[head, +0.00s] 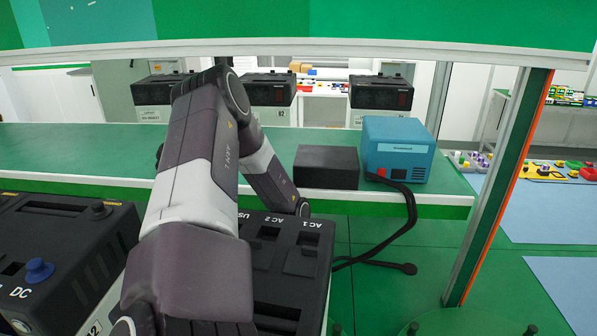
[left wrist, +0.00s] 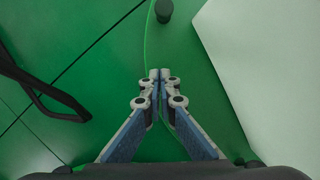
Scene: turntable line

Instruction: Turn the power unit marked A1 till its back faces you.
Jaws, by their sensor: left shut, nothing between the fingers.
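In the head view a black and white power unit (head: 308,262) stands at the bottom middle, partly hidden by my left arm. Its top shows sockets and the labels AC 1, AC 2 and US; no A1 mark is visible. A second black unit (head: 62,258), marked DC and A2, stands at the left. My left gripper (left wrist: 159,75) shows in the left wrist view, its fingertips together and empty, above a green surface. A pale flat surface (left wrist: 262,65) lies to its right, apart from the fingertips. In the head view the left gripper is hidden. My right gripper is not in view.
A green bench (head: 80,150) crosses behind, with a black box (head: 327,168) and a blue box (head: 398,148). A black cable (head: 411,215) hangs from it toward the green floor. A round green disc (head: 470,322) with dark pegs lies lower right. A metal post (head: 488,200) stands right.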

